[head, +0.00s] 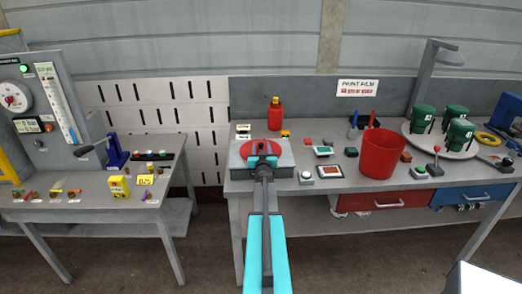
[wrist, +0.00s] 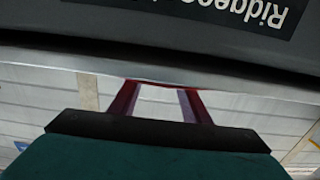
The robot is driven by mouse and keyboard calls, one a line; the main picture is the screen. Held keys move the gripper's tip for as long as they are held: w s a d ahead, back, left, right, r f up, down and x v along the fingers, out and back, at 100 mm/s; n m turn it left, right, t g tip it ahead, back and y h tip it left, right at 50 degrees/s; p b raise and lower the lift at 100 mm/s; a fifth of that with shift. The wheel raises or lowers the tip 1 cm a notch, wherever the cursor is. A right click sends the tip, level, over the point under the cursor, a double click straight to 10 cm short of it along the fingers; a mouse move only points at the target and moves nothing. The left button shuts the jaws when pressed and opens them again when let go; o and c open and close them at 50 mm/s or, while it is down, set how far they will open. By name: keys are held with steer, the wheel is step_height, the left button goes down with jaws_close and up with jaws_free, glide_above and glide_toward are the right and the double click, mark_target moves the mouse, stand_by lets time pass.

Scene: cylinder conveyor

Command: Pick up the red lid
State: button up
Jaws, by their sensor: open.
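The red lid (head: 249,148) is a flat round disc on top of a grey box (head: 284,156) at the left end of the right bench. My gripper (head: 262,161) is at the lid's near side and covers part of it in the head view. In the wrist view my gripper (wrist: 160,90) has two dark red fingers standing apart, with nothing held between them. A thin red edge shows between the fingertips there, below a grey face with upside-down lettering. I cannot tell whether the fingers touch the lid.
A red bottle (head: 275,116) stands behind the box. A red bucket (head: 380,156) and green cups (head: 423,118) on a round tray (head: 460,150) stand to the right. Small button boxes (head: 329,172) lie between. A gap separates the left bench (head: 90,212).

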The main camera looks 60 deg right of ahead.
steer(key=shift+c, duration=0.4)
jaws_close()
steer(key=shift+r, duration=0.2)
steer(key=shift+r+b, duration=0.6)
steer(key=shift+r, duration=0.1)
steer(key=shift+r+b, duration=0.45)
steer(key=shift+r, duration=0.4)
steer(key=s+a, duration=0.3)
steer(key=s, duration=0.4)
steer(key=s+a+r, duration=0.1)
steer(key=s+a, duration=0.2)
steer(key=s, duration=0.4)
steer(key=shift+s+a+r, duration=0.25)
steer(key=shift+a+r, duration=0.05)
